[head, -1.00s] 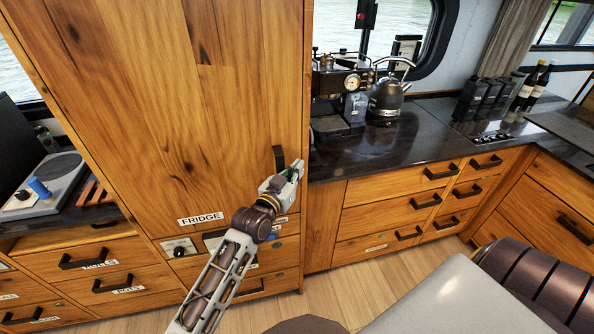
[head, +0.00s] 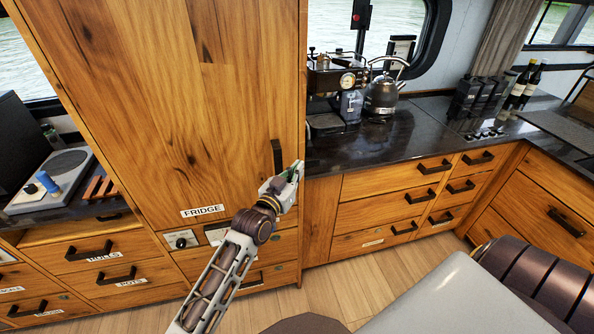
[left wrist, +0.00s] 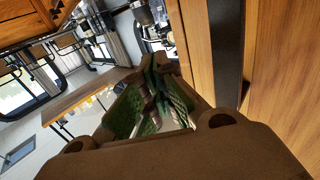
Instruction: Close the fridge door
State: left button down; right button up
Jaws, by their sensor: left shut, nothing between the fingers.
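The fridge door (head: 200,110) is a tall wooden panel with a FRIDGE label (head: 202,210) at its lower edge. It looks flush with its cabinet, with no gap that I can see. Its dark vertical handle (head: 277,158) is near the right edge. My left gripper (head: 297,168) is shut and empty, just right of and slightly below the handle. In the left wrist view the green-padded fingers (left wrist: 160,80) are together, and the dark handle (left wrist: 229,50) stands beside them on the right, apparently apart. My right gripper is not in view.
A dark counter (head: 400,145) with a kettle (head: 381,96) and a coffee machine (head: 335,85) lies to the right, above wooden drawers (head: 395,205). A turntable (head: 55,180) stands at the left. Wooden floor (head: 330,285) shows below.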

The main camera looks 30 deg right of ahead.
pick_arm(q)
jog(key=s+a+b, duration=0.1)
jog(key=s+a, duration=0.2)
jog(key=s, duration=0.7)
dwell(0.7)
dwell(0.5)
